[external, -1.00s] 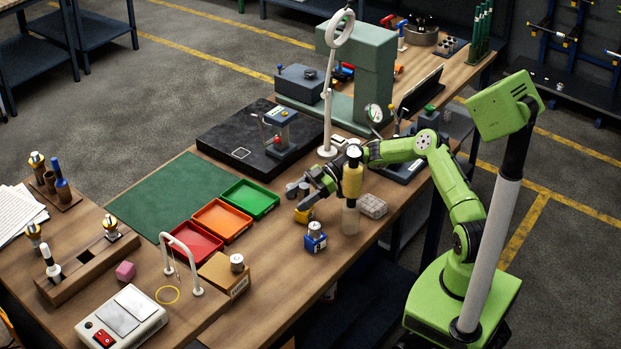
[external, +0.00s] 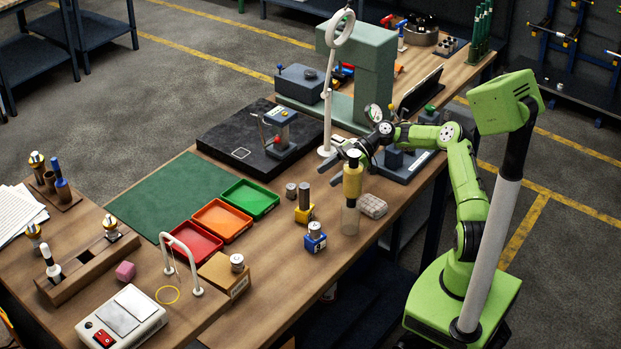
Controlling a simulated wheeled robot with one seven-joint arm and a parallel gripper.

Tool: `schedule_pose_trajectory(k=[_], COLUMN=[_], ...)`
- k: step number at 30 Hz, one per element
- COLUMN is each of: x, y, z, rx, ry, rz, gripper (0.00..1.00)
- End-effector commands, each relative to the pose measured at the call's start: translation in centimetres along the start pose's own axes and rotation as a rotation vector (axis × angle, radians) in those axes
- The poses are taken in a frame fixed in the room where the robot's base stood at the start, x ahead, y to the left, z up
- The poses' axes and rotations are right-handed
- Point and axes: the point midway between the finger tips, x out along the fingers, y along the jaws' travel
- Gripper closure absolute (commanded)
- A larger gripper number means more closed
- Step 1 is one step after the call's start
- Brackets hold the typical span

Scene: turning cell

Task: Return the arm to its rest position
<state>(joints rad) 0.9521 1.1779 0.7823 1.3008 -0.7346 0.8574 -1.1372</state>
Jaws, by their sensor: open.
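My green arm (external: 462,185) reaches from its base at the right over the bench. My gripper (external: 338,172) is open and empty, above the bench behind the yellow-topped bottle (external: 352,182). The bottle partly hides the fingers. A yellow block with a metal cylinder (external: 304,205) stands to the left of the bottle, apart from the gripper. A blue block with a metal cylinder (external: 315,238) stands in front of it.
A white ring-headed stand (external: 328,110) rises just behind my gripper. A beige bumpy block (external: 373,206) lies right of the bottle. Green (external: 262,190), orange (external: 222,236) and red (external: 190,257) trays lie to the left. The green mat (external: 165,195) is bare.

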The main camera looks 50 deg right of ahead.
Motion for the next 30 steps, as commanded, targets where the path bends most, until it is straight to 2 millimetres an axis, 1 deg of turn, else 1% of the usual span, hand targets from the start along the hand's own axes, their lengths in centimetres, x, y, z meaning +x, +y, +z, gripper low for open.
schedule_pose_trajectory(k=[2, 4, 5, 6, 8, 9, 11, 12, 14, 15, 17, 18, 20, 21, 23, 24, 26, 27, 30], x=[0.2, 0.9, 1.3, 1.7, 1.6, 1.0, -0.6, -2.1, -4.7, -6.4, -8.6, -9.5, -10.3, -10.6, -10.9, -11.0, -11.2, -11.4, -11.6], y=[-0.1, -0.5, -0.7, -1.1, -1.8, -2.2, -2.8, -3.3, -4.4, -5.5, -7.8, -9.7, -12.6, -14.8, -18.4, -20.9, -24.6, -26.8, -31.1], z=[0.1, 0.8, 1.3, 2.1, 3.5, 4.2, 5.0, 5.1, 4.5, 3.6, 1.5, -0.2, -2.8, -4.4, -6.6, -7.8, -9.0, -9.4, -9.4], rx=[0.014, 0.079, 0.129, 0.213, 0.367, 0.475, 0.635, 0.739, 0.88, 0.956, 1.031, 1.052, 1.048, 1.03, 0.987, 0.954, 0.909, 0.885, 0.838], ry=[-0.017, -0.094, -0.151, -0.245, -0.407, -0.509, -0.637, -0.7, -0.753, -0.762, -0.749, -0.735, -0.717, -0.708, -0.697, -0.689, -0.671, -0.657, -0.627], rz=[-0.003, -0.009, -0.006, 0.01, 0.075, 0.149, 0.299, 0.422, 0.624, 0.752, 0.905, 0.97, 1.019, 1.03, 1.024, 1.012, 0.99, 0.972, 0.929], gripper=[0.36, 0.36, 0.36, 0.36, 0.36, 0.36, 0.36, 0.36, 0.36, 0.36, 0.36, 0.36, 0.36, 0.36, 0.36, 0.36, 0.36, 0.36, 0.36])
